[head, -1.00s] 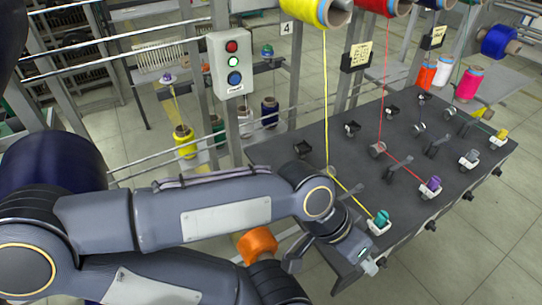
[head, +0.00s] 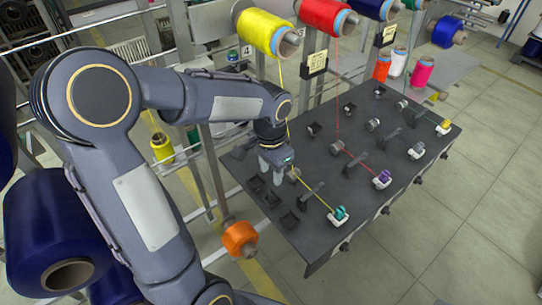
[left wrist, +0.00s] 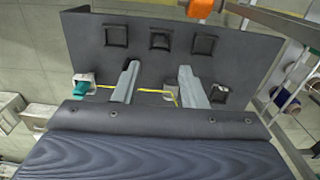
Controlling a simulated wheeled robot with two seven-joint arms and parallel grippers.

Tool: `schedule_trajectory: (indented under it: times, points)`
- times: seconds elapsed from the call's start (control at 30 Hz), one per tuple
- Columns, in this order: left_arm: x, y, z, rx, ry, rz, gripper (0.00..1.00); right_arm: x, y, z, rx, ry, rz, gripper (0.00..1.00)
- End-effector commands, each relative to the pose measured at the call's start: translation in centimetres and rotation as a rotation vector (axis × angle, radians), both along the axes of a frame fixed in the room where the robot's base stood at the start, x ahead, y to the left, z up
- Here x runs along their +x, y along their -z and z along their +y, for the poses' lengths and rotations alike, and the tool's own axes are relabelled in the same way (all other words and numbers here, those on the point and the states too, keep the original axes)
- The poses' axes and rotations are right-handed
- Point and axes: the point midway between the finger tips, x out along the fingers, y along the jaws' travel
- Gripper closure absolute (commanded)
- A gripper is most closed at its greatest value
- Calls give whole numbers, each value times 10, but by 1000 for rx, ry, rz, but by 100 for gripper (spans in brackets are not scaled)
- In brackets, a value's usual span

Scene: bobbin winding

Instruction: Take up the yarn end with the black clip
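My left gripper (head: 277,169) points down over the left part of the dark table, and its two grey fingers are apart in the left wrist view (left wrist: 158,88). Nothing shows held between them. The yellow yarn (head: 316,196) runs from the yellow spool (head: 268,33) down past the gripper to the teal bobbin (head: 340,213) in a white holder. In the left wrist view the yellow yarn (left wrist: 148,90) crosses between the fingers, with the teal bobbin (left wrist: 82,86) at left. I cannot tell which dark part is the black clip. My right gripper is out of view.
The dark table (head: 330,245) carries several black square holders (head: 271,199), grey guides, a purple bobbin (head: 382,179) and a yellow one (head: 444,126). An orange spool (head: 240,238) sits off its left edge. Metal posts and spools stand behind.

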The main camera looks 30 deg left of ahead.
Motion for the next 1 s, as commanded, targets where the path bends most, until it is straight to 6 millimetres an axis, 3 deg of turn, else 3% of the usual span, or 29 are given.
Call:
schedule_trajectory:
  times: [0.27,0.8,1.0]
  points:
    - [5,14,0,9,17,12,62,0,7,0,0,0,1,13]
    - [5,78,0,9,16,10,62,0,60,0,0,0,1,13]
    - [4,92,0,9,16,10,62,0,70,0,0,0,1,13]
